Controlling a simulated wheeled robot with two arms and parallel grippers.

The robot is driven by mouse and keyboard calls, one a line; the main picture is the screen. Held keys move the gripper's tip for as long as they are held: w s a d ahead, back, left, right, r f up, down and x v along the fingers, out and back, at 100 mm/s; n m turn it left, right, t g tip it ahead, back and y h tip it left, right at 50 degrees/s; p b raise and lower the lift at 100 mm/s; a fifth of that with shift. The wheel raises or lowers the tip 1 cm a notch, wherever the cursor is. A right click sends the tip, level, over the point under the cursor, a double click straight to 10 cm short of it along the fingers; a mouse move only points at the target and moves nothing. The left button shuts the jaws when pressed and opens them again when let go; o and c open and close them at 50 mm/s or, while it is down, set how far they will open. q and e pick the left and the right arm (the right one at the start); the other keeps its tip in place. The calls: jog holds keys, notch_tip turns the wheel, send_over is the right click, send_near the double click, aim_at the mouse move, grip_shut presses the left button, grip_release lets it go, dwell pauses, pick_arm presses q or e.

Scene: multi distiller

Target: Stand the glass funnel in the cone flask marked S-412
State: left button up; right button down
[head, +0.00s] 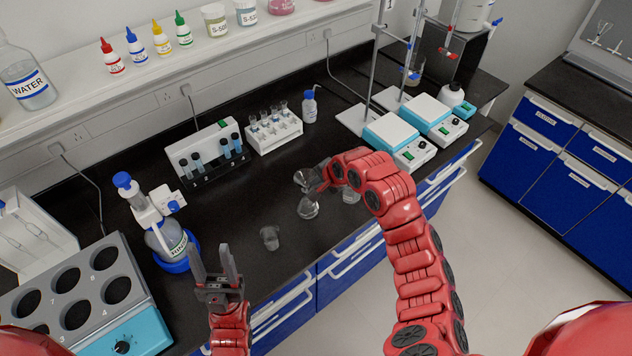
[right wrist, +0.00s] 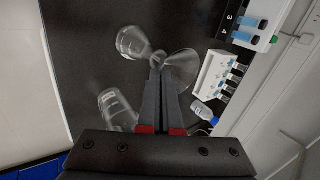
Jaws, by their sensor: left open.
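The clear cone flask (head: 309,208) stands upright on the black bench in the head view. I cannot read its marking. The glass funnel (head: 303,180) is right above it, wide end up, its narrow end at the flask's mouth. I cannot tell how far the stem is inside. In the right wrist view, the flask (right wrist: 132,42) is left of my fingertips and the funnel (right wrist: 182,72) right of them. My right gripper (right wrist: 161,72) appears shut on the funnel's narrow part. My left gripper (head: 228,262) is open and empty, above the bench's front edge.
A tube rack (head: 274,131), a small bottle (head: 309,108) and hotplates (head: 392,132) stand behind.

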jog(key=shift+f, duration=0.35)
jog(key=c, duration=1)
grip_release()
jog(key=shift+r, duration=0.1)
jog(key=b+v, duration=0.2)
jog(key=v, duration=1.5)
jog(key=shift+s+r+b, duration=0.1)
jog(key=shift+b, duration=0.3)
